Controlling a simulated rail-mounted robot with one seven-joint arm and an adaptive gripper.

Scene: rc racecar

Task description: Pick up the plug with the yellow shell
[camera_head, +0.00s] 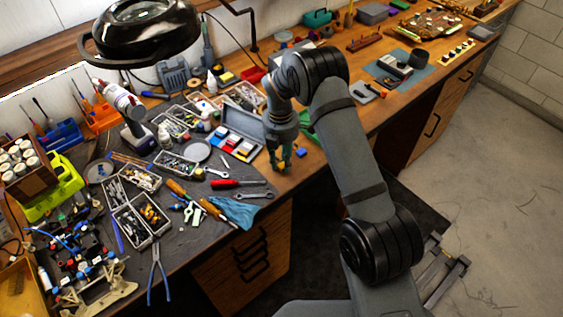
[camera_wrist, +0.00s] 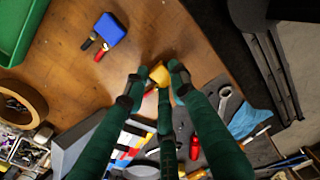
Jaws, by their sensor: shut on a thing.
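The plug with the yellow shell (camera_wrist: 160,74) is between my fingertips in the wrist view. Its lower part is hidden by the fingers. My gripper (camera_wrist: 157,86) is shut on it, with green fingers pointing at the wooden bench top. In the head view my gripper (camera_head: 280,158) reaches down near the front edge of the bench, and yellow shows at its tips. I cannot tell whether the plug touches the wood. A plug with a blue shell (camera_wrist: 110,29) and red and black leads lies apart on the wood; it also shows in the head view (camera_head: 300,152).
A grey case with coloured packs (camera_head: 231,144) stands left of my gripper. A red screwdriver (camera_head: 238,183), wrenches and a blue cloth (camera_head: 233,211) lie toward the front. A green bin (camera_wrist: 18,28) is near the blue plug. Bare wood surrounds the blue plug.

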